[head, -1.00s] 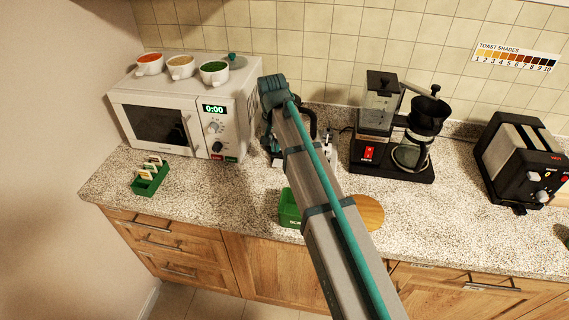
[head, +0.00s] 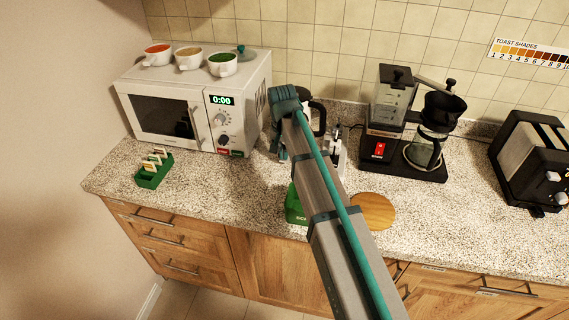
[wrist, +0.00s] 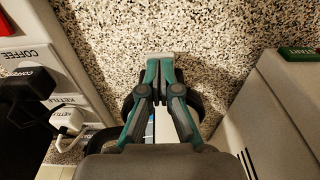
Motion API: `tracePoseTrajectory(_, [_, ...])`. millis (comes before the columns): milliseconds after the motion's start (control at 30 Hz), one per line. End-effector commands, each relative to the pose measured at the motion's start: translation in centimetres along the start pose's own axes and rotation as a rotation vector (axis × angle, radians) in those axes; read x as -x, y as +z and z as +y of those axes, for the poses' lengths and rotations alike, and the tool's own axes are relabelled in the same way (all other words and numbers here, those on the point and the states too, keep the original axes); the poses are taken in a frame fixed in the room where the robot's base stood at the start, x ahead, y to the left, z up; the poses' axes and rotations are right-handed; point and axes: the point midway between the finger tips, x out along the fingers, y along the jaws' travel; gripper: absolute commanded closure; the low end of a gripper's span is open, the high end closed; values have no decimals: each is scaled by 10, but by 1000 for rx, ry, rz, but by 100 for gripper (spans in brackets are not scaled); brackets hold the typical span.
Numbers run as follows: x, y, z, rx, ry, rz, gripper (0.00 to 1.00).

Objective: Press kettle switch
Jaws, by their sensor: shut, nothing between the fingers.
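The kettle is mostly hidden behind my arm in the head view; its black handle (head: 319,117) shows just right of the arm. In the wrist view dark curved parts (wrist: 128,103) show on both sides of and behind my fingers, probably the kettle. My gripper (wrist: 160,58) is shut and empty, its fingertips together over the speckled counter. In the head view my gripper hangs below the wrist between the microwave and the coffee maker, largely covered by the arm. The kettle switch cannot be made out, nor whether the fingers touch the kettle.
The microwave (head: 180,110), with cups on top, stands close on the left. The coffee maker (head: 405,130) and toaster (head: 530,160) are on the right. Plugs in sockets labelled kettle (wrist: 68,120) and coffee (wrist: 28,85) are close by. A green box (head: 295,207) and round board (head: 374,211) lie in front.

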Motion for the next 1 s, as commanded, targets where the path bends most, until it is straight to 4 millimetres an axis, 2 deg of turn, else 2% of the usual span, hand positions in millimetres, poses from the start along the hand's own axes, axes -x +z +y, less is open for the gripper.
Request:
tracePoseTrajectory(100, [-6, 0, 0, 0, 0, 0, 100])
tracePoseTrajectory(533, [-8, 0, 0, 0, 0, 0, 100])
tracePoseTrajectory(733, [-24, 2, 0, 0, 0, -1, 100])
tracePoseTrajectory(1000, [-20, 6, 0, 0, 0, 0, 100])
